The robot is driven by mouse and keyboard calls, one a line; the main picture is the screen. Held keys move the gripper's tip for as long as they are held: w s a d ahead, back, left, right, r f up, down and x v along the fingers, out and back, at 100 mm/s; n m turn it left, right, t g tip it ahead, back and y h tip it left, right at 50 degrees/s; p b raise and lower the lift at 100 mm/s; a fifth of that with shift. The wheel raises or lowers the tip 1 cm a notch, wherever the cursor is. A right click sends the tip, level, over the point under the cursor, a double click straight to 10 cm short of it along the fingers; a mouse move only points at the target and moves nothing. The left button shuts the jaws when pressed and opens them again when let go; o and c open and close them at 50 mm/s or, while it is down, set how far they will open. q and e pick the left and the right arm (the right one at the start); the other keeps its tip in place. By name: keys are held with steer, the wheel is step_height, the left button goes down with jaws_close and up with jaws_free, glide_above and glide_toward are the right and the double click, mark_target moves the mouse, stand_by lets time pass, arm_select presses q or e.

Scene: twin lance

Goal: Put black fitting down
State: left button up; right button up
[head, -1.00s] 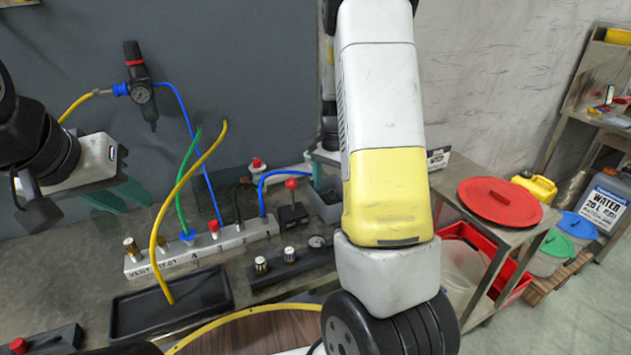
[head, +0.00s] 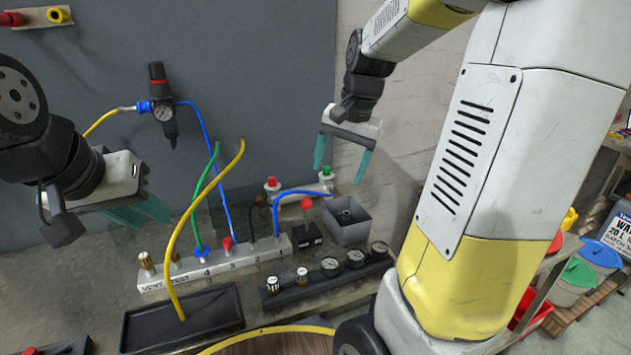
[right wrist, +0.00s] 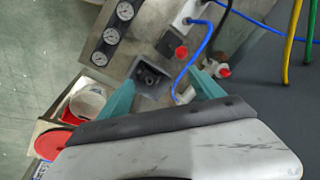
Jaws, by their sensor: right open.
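A dark piece, seemingly the black fitting (head: 345,215), lies inside a small grey open box (head: 350,234) at the right end of the bench. It also shows in the right wrist view (right wrist: 150,77), low in the box. My right gripper (head: 339,175) is open and empty, above and behind the box, its teal fingers pointing down. In the right wrist view the box lies between and beyond the two fingertips (right wrist: 164,88). My left gripper (head: 155,220) hangs at the left with its teal fingers apart and nothing visible between them.
A white numbered manifold (head: 215,264) with coloured hoses stands left of the box. A black block with a red knob (head: 307,232) is close beside it. A gauge strip (head: 330,271) lies in front, a black tray (head: 182,318) at front left. Red-topped fittings (head: 272,190) stand behind.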

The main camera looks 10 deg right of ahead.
steer(key=s+a+r+n+t, duration=0.2)
steer(key=s+a+n, duration=0.1)
steer(key=s, duration=0.4)
steer(key=s+a+r+n+t, duration=0.1)
steer(key=s+a+n, duration=0.3)
steer(key=s, duration=0.4)
steer(key=shift+r+t+y, duration=0.3)
steer(key=shift+r+t, duration=0.1)
steer(key=shift+r, duration=0.15)
